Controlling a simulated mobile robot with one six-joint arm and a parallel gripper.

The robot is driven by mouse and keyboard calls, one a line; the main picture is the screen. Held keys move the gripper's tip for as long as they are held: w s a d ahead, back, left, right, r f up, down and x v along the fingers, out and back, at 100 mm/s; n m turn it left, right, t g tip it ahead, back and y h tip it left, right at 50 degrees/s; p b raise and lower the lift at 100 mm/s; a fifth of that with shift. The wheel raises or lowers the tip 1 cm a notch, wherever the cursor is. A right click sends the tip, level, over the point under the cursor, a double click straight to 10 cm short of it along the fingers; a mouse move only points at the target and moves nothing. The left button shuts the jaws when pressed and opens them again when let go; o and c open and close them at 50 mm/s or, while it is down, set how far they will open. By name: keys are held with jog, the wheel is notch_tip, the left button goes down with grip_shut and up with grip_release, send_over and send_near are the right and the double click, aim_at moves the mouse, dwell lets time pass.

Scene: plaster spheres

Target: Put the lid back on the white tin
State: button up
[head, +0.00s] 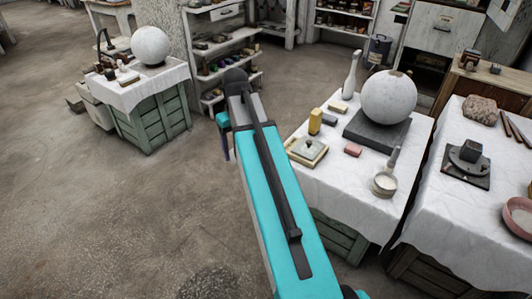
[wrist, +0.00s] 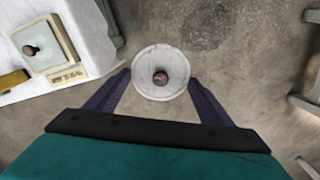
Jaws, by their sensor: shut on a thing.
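The lid (wrist: 147,64) is a round, pale grey-white disc with a dark knob in its middle. My gripper (wrist: 159,78) is shut on the lid's edges, with one purple finger at each side, and holds it over bare floor. In the head view my gripper (head: 226,146) is partly hidden by my arm, left of the table; I cannot make out the lid there. A small round pale container (head: 384,186), likely the white tin, stands near the front edge of the white-clothed table, with a grey handled tool beside or in it.
Floor (head: 130,210) to the left is clear.

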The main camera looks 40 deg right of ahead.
jog(key=w+a+r+n, duration=0.2)
jog(key=a, duration=0.5)
jog(key=w+a+r+n, duration=0.2)
jog(key=a+r, duration=0.1)
jog(key=a, duration=0.4)
jog(key=w+a+r+n, duration=0.2)
jog(key=a+n, duration=0.1)
jog(key=a, duration=0.4)
jog(key=shift+w+a+r, duration=0.15)
jog(key=shift+w+r, duration=0.2)
jog(key=shift+r, duration=0.05)
